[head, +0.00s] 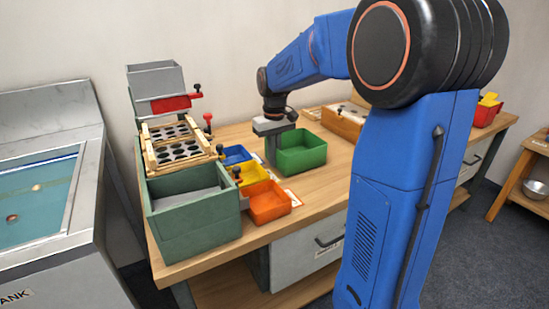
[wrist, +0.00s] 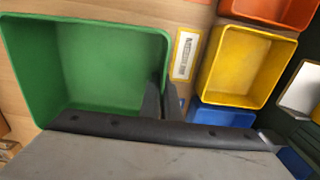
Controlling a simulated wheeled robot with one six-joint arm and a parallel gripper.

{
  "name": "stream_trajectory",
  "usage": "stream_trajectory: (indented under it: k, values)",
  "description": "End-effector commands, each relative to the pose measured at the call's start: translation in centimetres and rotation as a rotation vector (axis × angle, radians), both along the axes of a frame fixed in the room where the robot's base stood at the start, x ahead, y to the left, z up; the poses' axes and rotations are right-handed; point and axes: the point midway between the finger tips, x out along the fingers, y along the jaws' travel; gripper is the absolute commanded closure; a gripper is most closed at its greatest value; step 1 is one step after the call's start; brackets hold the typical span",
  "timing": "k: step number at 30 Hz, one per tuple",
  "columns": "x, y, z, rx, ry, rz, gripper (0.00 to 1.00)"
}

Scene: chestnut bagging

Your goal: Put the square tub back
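The square tub is an empty green open box (head: 308,158) on the wooden bench, right of the small coloured tubs. It fills the upper left of the wrist view (wrist: 105,65). My gripper (head: 270,150) points down at the tub's left side in the head view. In the wrist view my gripper's dark fingers (wrist: 162,103) stand close together on either side of the tub's wall, one inside and one outside, with the wall between them. The tub looks level; whether its base touches the bench is hard to tell.
Blue (head: 236,155), yellow (head: 252,175) and orange (head: 268,202) tubs stand left of the green tub. A label card (wrist: 185,54) lies between green and yellow. A dark green sorting box (head: 195,228) with a holed tray stands further left. A wooden box (head: 343,120) stands behind right.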

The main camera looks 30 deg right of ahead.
Motion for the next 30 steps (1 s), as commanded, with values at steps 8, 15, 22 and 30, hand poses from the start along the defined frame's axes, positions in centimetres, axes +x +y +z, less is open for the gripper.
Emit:
stream_trajectory:
  k: [8,15,22,30]
  values:
    - [0.0,0.0,-0.1,0.000,-0.001,0.000,1.00]
    - [0.0,0.0,-0.3,0.000,0.000,0.000,0.78]
    - [0.0,0.0,-0.3,0.000,0.000,0.000,0.78]
    - [0.0,0.0,2.3,-0.001,-0.004,0.000,0.78]
